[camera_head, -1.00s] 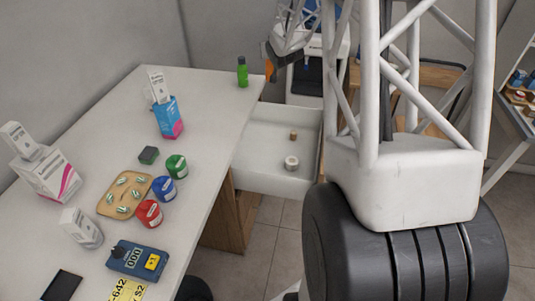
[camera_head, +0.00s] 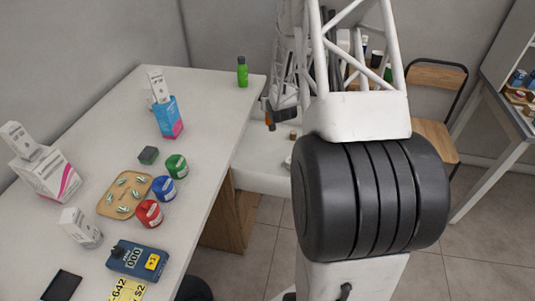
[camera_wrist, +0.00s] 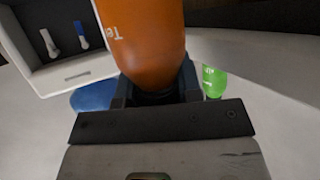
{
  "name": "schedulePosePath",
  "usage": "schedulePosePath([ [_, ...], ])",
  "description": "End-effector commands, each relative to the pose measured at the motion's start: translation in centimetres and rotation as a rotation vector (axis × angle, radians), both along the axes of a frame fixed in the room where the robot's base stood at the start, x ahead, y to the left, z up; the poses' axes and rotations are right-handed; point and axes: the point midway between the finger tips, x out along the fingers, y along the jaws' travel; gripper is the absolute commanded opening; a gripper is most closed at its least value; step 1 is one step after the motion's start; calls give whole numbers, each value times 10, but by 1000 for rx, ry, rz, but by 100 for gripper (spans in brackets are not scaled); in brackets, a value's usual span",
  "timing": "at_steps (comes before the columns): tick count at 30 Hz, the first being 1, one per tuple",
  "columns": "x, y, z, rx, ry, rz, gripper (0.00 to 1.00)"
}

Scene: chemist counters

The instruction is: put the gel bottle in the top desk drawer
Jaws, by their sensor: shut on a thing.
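My gripper (camera_wrist: 155,92) is shut on an orange-brown bottle (camera_wrist: 145,45) with white lettering, only partly readable. In the head view the orange bottle (camera_head: 270,122) shows as a small patch below my gripper (camera_head: 280,108), over the far part of the open top drawer (camera_head: 262,165). I cannot tell whether it touches the drawer floor. A green bottle (camera_head: 242,72) with a dark cap stands upright at the desk's far right corner; it also shows in the wrist view (camera_wrist: 214,82). No label reading "gel" is legible. My arm hides the drawer's right side.
The drawer holds a small brown item (camera_head: 293,135) and a partly hidden white one (camera_head: 288,161). The white desk (camera_head: 205,105) carries boxes, a tray (camera_head: 123,195), coloured jars and a blue meter (camera_head: 138,258). A wooden chair (camera_head: 437,140) stands behind at right.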

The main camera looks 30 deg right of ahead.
Motion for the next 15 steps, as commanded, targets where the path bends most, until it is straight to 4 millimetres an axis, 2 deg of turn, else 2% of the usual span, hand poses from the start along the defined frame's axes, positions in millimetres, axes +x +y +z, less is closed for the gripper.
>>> schedulePosePath([
  [6,0,0,-19,0,0,0,0],
  [15,0,0,-21,0,-1,0,0],
])
